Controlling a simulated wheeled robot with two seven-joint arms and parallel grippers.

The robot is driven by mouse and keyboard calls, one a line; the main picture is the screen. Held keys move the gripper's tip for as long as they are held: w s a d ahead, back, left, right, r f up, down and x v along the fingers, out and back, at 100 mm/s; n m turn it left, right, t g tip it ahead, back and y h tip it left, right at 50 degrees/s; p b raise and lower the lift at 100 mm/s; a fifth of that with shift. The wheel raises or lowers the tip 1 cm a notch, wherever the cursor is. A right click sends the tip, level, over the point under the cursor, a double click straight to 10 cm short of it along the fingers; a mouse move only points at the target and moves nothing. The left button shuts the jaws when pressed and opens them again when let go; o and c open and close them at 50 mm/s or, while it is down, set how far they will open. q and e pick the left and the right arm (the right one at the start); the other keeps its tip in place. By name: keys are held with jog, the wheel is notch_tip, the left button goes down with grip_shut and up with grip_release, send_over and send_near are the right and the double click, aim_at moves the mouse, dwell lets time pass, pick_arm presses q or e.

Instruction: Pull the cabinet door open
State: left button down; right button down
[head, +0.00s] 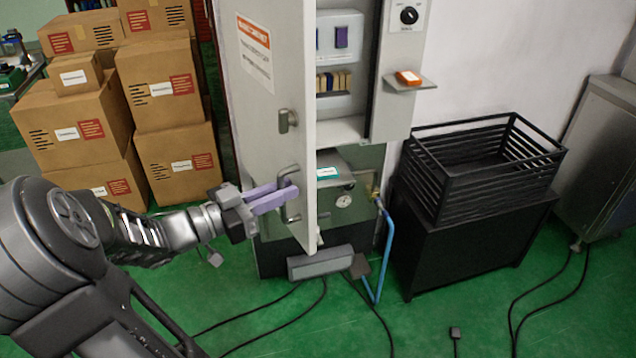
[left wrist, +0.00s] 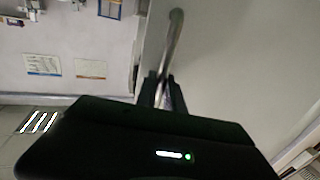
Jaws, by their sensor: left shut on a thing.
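The grey cabinet door (head: 258,130) stands partly open in the head view, swung out toward me, with the cabinet's inside showing to its right. A metal bar handle (head: 289,178) is on the door's outer face; it also shows in the left wrist view (left wrist: 175,40). My left gripper (head: 284,194) has its purple fingers at this handle and is shut on it. In the left wrist view the fingers (left wrist: 160,92) close around the bar, partly hidden by the dark gripper body. My right gripper is not in view.
Stacked cardboard boxes (head: 165,90) stand left of the door. A black crate (head: 483,165) rests on a black stand at right. A small shelf with an orange item (head: 408,77) juts beside the cabinet. A blue hose (head: 388,250) and cables (head: 318,305) cross the green floor.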

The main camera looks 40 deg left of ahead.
pick_arm(q)
jog(key=s+a+b, duration=0.2)
jog(key=s+a, duration=0.1)
jog(key=s, duration=0.2)
jog(key=shift+a, duration=0.15)
jog(key=shift+s, duration=0.1)
jog(key=c, duration=1.5)
grip_release()
jog(key=shift+o, duration=0.2)
jog(key=b+v, duration=0.2)
jog(key=v, duration=0.5)
jog(key=shift+s, duration=0.35)
